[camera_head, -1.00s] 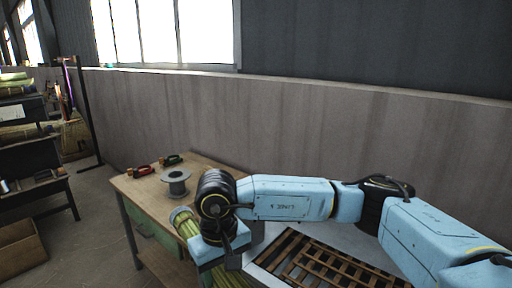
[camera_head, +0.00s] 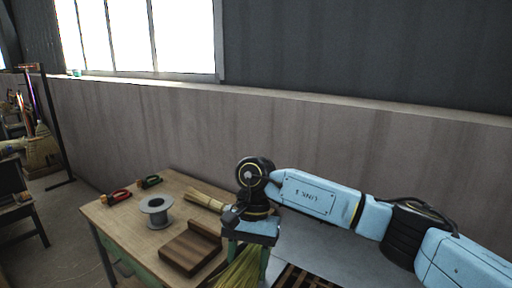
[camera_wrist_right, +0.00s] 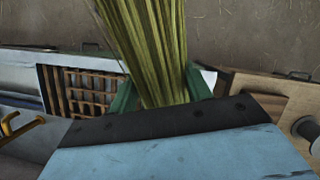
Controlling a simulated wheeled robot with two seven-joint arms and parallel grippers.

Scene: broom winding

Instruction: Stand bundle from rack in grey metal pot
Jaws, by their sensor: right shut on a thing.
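My right gripper (camera_head: 249,250) is shut on a yellow-green straw bundle (camera_head: 235,274), held between its green fingers at the front edge of the workbench. In the right wrist view the bundle (camera_wrist_right: 150,45) fans out away from the green fingers of the gripper (camera_wrist_right: 162,92). The bundle's lower end is cut off by the head view's bottom edge. A slatted wooden rack (camera_head: 296,279) shows partly at the bottom of the head view, right of the gripper. My left gripper is out of view.
A wall stands behind.

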